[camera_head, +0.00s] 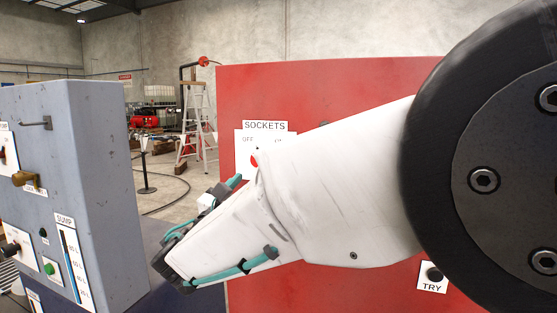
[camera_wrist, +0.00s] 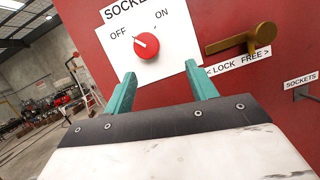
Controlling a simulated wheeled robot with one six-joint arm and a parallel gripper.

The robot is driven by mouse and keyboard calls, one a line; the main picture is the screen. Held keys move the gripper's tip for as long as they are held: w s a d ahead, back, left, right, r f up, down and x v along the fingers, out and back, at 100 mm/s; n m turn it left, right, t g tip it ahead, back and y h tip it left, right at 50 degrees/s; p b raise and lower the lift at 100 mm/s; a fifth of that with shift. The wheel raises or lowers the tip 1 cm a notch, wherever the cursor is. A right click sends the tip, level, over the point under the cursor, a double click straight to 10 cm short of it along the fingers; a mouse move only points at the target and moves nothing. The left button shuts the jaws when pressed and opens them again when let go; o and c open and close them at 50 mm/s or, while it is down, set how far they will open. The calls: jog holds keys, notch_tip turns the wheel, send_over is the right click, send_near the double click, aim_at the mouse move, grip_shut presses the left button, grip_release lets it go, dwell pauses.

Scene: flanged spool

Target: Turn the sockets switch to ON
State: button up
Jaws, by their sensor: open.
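The sockets switch is a round red knob (camera_wrist: 146,46) with a white pointer line, on a white plate (camera_wrist: 180,55) marked OFF and ON. Its pointer is toward OFF, up and left in the wrist view. In the head view, a small part of the red knob (camera_head: 254,160) shows under the SOCKETS label (camera_head: 265,126); my arm hides the rest. My gripper (camera_wrist: 158,78) is open and empty. Its two teal fingers are spread below the knob in the wrist view, one to each side; I cannot tell the remaining distance to the panel.
Right of the switch plate is a brass lever (camera_wrist: 240,40) over a LOCK/FREE label (camera_wrist: 238,62). A TRY button (camera_head: 434,275) is low on the red panel (camera_head: 330,85). A grey cabinet (camera_head: 100,150) with controls stands at the left. A ladder (camera_head: 197,120) is behind.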

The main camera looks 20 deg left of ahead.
jog(key=shift+n+t+y, duration=0.3)
jog(key=shift+n+t, duration=0.1)
jog(key=shift+n, duration=0.2)
jog(key=w+r, duration=0.1)
jog(key=w, duration=0.1)
jog(key=w+r, duration=0.3)
jog(key=w, duration=0.2)
jog(key=shift+a+r, duration=0.15)
jog(key=shift+r, duration=0.2)
jog(key=c, duration=1)
